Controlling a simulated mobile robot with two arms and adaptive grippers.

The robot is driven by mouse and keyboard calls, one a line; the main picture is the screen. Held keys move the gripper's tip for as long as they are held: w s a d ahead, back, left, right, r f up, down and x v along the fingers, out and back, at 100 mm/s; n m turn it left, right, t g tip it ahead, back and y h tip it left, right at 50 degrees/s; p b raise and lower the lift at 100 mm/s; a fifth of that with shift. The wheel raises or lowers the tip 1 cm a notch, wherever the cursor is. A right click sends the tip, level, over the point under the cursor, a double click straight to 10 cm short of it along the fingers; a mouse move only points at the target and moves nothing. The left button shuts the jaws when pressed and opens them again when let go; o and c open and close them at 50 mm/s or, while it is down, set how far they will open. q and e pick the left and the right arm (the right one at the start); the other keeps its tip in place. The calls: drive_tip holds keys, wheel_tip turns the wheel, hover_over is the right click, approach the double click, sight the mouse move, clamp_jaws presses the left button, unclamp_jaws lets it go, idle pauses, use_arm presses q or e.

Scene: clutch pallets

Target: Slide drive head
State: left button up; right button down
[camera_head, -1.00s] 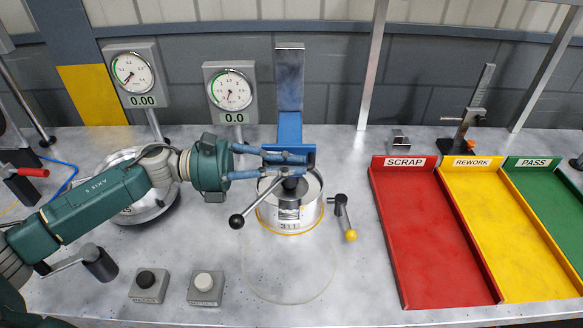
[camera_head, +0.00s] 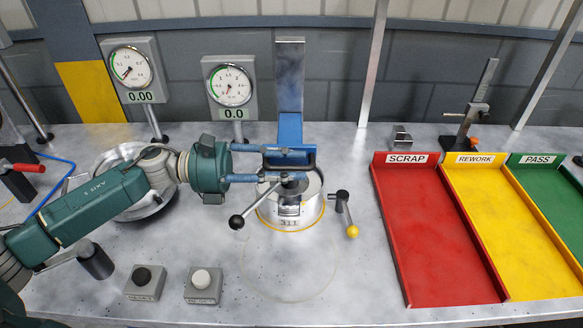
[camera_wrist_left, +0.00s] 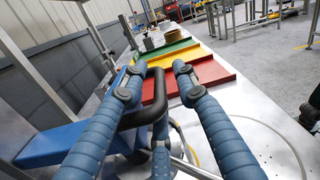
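The drive head is the blue block (camera_head: 291,128) on an upright metal column, above a round metal fixture (camera_head: 300,210) marked 311. My left gripper (camera_head: 308,165) reaches in from the left, in front of the blue block and over the fixture. Its blue fingers are apart and roughly parallel. In the left wrist view the fingers (camera_wrist_left: 157,67) are spread, with a black bent handle (camera_wrist_left: 158,95) between them. Whether they touch it I cannot tell. The fingers hide part of the drive head and fixture top. My right gripper is not in view.
A black-knobbed lever (camera_head: 236,221) and a yellow-knobbed lever (camera_head: 352,231) flank the fixture. Two dial gauges (camera_head: 231,86) stand behind. Two button boxes (camera_head: 203,287) sit in front. Red (camera_head: 430,235), yellow and green trays lie right.

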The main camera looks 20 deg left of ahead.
use_arm(q)
drive_tip(key=v, duration=1.2)
drive_tip(key=shift+s+d+f, duration=0.1)
